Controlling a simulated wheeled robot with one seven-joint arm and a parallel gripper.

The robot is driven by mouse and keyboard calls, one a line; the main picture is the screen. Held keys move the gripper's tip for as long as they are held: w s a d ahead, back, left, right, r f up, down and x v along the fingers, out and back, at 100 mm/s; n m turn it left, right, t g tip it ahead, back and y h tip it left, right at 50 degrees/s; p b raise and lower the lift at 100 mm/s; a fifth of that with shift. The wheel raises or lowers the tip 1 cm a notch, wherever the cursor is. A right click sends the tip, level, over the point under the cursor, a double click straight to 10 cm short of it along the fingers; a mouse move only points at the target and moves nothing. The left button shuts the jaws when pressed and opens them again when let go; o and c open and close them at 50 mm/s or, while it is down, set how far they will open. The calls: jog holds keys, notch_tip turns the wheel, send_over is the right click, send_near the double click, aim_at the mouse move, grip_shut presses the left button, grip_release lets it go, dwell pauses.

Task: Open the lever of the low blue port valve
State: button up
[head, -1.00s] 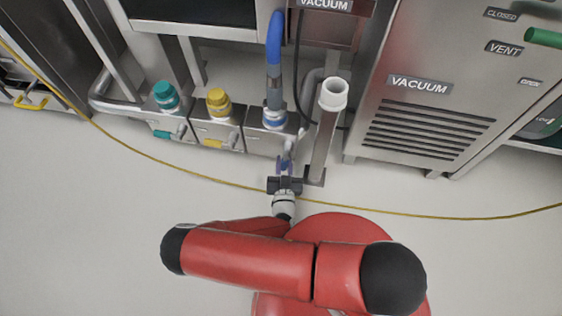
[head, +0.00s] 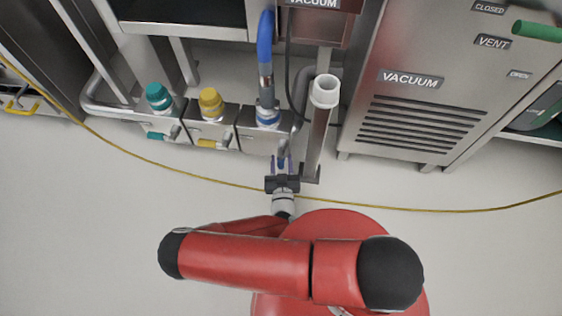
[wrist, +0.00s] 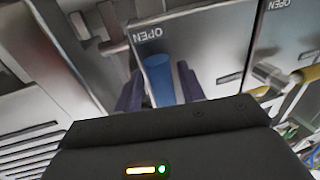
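The low blue port valve (head: 268,117) is the right one of the row of floor-level ports, with a blue hose on it. Its blue lever (wrist: 162,80) stands out from the valve's metal face toward my gripper. The lever also shows small in the head view (head: 283,158). My gripper (head: 283,165) is low in front of the valve, its dark blue fingers on either side of the lever. The lever's near end is hidden by the gripper body.
A teal port (head: 159,98) and a yellow port (head: 211,104) stand to the left, their levers lying along their faces. A post with a white-topped pipe (head: 324,91) stands close right of my gripper. A vacuum cabinet (head: 410,125) is further right. A yellow cable (head: 430,209) crosses the floor.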

jog(key=shift+r, duration=0.1)
notch_tip(320, 180, up, 20)
jog(key=p, duration=1.6)
